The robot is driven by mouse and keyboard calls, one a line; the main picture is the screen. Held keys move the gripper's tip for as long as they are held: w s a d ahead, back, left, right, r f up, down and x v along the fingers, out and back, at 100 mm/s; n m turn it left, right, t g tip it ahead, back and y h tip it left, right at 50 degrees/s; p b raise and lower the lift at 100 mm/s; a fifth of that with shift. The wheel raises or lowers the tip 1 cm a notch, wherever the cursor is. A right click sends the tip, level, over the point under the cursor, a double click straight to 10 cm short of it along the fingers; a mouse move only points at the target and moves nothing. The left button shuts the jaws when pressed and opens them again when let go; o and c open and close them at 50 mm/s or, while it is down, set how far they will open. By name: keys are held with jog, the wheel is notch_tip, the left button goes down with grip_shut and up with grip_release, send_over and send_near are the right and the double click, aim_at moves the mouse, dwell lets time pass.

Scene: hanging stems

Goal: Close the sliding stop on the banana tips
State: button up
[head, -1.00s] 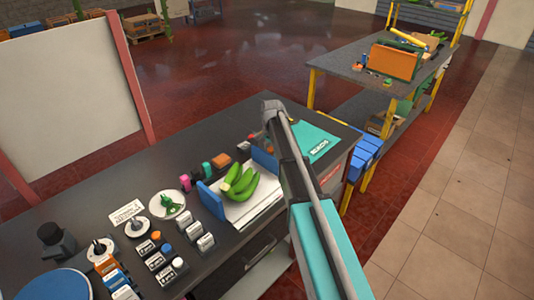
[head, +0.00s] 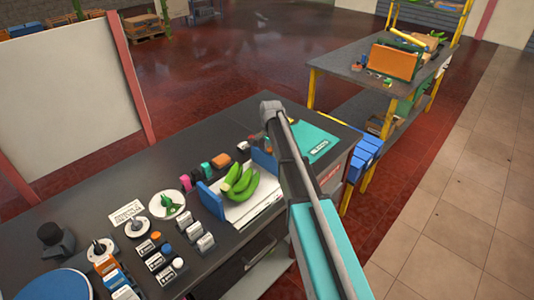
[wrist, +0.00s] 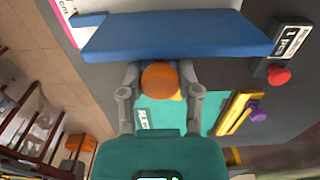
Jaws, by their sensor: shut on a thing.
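Green bananas (head: 239,186) lie on a white board (head: 250,211) in the head view, between a blue end stop (head: 211,201) on the left and the blue sliding stop (head: 265,161) on the right. The sliding stop is near the bananas' right side; I cannot tell if they touch. In the wrist view the sliding stop (wrist: 175,38) spans the top, with an orange knob (wrist: 160,81) on its near face. My gripper (wrist: 161,72) is shut on this knob, one finger on each side. My arm hides the gripper in the head view, and the bananas are out of the wrist view.
A teal mat (head: 316,141) lies right of the stop. Labelled blocks (head: 206,243), small coloured pieces (head: 207,169) and a white round dish (head: 167,204) stand left of the board. A yellow-handled tool (wrist: 236,113) lies near the mat in the wrist view.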

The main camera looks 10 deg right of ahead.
jog(key=shift+s+a, duration=0.9)
jog(key=shift+a, duration=0.25)
jog(key=shift+s+a, duration=0.85)
jog(key=shift+a, duration=0.25)
jog(key=shift+s+a, duration=0.9)
jog(key=shift+a, duration=0.25)
dwell(2.0)
jog(key=o, duration=1.1)
jog(key=shift+w, duration=0.1)
jog(key=shift+c, duration=0.2)
jog(key=shift+r, duration=0.1)
notch_tip(320, 180, up, 8)
jog(key=p, duration=0.8)
